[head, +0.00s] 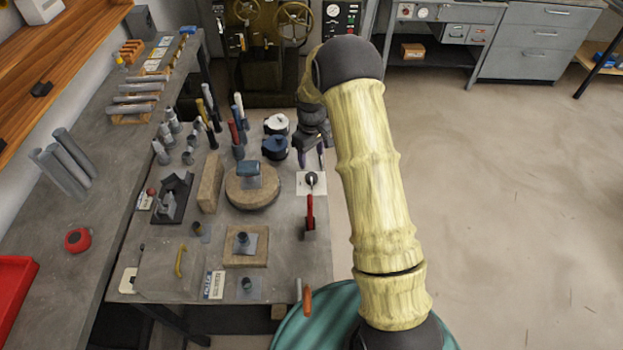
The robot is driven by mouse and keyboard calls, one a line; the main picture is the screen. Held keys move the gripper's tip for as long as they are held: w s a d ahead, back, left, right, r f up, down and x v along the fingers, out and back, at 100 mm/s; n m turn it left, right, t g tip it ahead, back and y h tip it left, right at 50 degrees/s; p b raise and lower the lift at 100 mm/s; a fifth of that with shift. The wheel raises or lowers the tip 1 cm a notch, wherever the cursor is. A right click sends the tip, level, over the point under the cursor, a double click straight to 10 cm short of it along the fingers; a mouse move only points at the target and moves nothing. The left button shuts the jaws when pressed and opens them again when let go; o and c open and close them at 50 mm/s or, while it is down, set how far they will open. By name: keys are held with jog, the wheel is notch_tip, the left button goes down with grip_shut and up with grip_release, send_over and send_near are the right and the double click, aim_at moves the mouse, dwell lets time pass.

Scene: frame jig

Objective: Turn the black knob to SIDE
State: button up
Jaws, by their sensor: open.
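The black knob (312,179) sits on a small white plate (303,190) near the right edge of the grey bench. A light mark shows on or beside the knob, but the lettering on the plate is too small to read, so I cannot tell which position it points to. My gripper (311,160) is open, with its fingers pointing down just behind the knob in the picture. Nothing shows between the fingers. I cannot tell how high they are above the plate or whether they touch the knob.
A red-handled clamp (310,215) stands just in front of the plate. A blue pot (275,148) and a white-lidded pot (277,124) stand to its left. A round wooden block (253,195) lies further left. Open floor (520,180) is on the right.

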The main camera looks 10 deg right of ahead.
aim_at(311, 176)
notch_tip(311, 176, down, 9)
jog(key=b, duration=0.5)
jog(key=shift+f, duration=0.2)
jog(key=c, duration=1)
